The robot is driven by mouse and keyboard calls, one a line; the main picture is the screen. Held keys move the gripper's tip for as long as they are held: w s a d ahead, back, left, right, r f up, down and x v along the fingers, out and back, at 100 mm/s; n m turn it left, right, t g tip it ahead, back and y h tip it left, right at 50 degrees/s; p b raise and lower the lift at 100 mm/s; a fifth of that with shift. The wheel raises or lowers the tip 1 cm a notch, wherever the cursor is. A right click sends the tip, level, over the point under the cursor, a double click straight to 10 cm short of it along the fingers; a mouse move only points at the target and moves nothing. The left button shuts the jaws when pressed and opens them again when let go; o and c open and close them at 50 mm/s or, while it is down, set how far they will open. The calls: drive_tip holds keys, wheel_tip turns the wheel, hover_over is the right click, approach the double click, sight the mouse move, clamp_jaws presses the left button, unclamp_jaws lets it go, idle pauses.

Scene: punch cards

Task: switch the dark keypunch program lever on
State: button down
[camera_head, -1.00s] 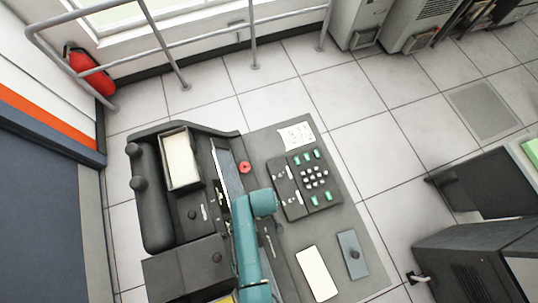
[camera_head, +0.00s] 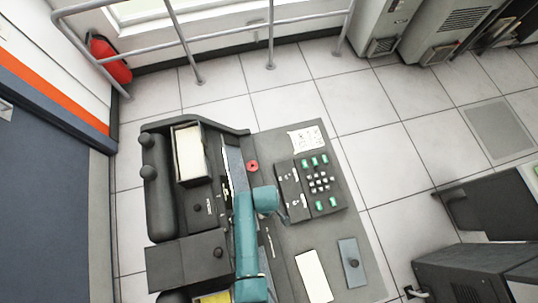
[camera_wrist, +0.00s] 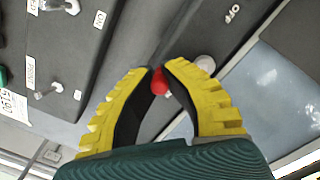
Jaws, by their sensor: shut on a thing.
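The dark keypunch (camera_head: 187,250) stands below me in the head view, with its desk running to the right. In the wrist view my gripper (camera_wrist: 162,71) has its yellow fingers brought in around a small red piece (camera_wrist: 160,84) showing between the tips. Whether this piece is the program lever cannot be told. In the head view my teal arm reaches over the desk and the fingers are hidden. A red round part (camera_head: 252,166) shows there above the arm's end. A pale round part (camera_wrist: 205,63) is beside the right finger in the wrist view.
The keyboard box (camera_head: 318,204) with green and pale keys lies right of my arm; its small switches (camera_wrist: 47,91) and labels show in the wrist view. A sheet of paper (camera_head: 307,139), a white card (camera_head: 314,277) and a blue-grey plate (camera_head: 352,262) lie on the desk.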

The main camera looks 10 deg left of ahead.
drive_tip(key=c, duration=1)
unclamp_jaws()
drive_tip(key=shift+c, duration=0.2)
wheel_tip(320, 180, up, 12)
drive_tip(key=shift+s+a, duration=0.15)
drive_tip(key=shift+s, duration=0.05)
